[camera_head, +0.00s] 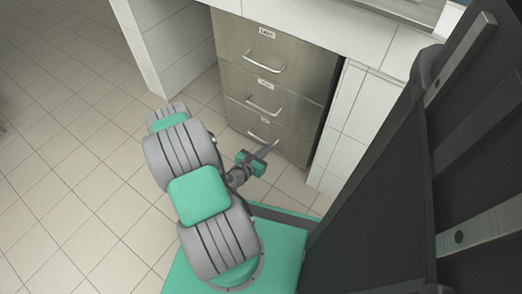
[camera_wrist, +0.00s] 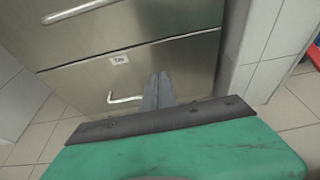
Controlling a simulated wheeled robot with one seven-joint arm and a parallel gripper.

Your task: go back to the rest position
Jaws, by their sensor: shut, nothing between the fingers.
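My gripper (camera_head: 268,147) is low in front of a metal drawer cabinet (camera_head: 275,35) in the head view. Its fingers are together and hold nothing. In the wrist view my gripper (camera_wrist: 161,78) points at the cabinet, just right of the lowest drawer's handle (camera_wrist: 124,98). I cannot tell whether the fingertips touch the drawer front. My arm is folded low, above my green base.
The cabinet's several labelled drawers look shut. White tiled walls (camera_head: 347,125) flank it, with a counter (camera_head: 315,20) above. A tiled floor (camera_head: 60,170) lies open at the left. A red and blue item (camera_wrist: 314,52) shows at the wrist view's right edge.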

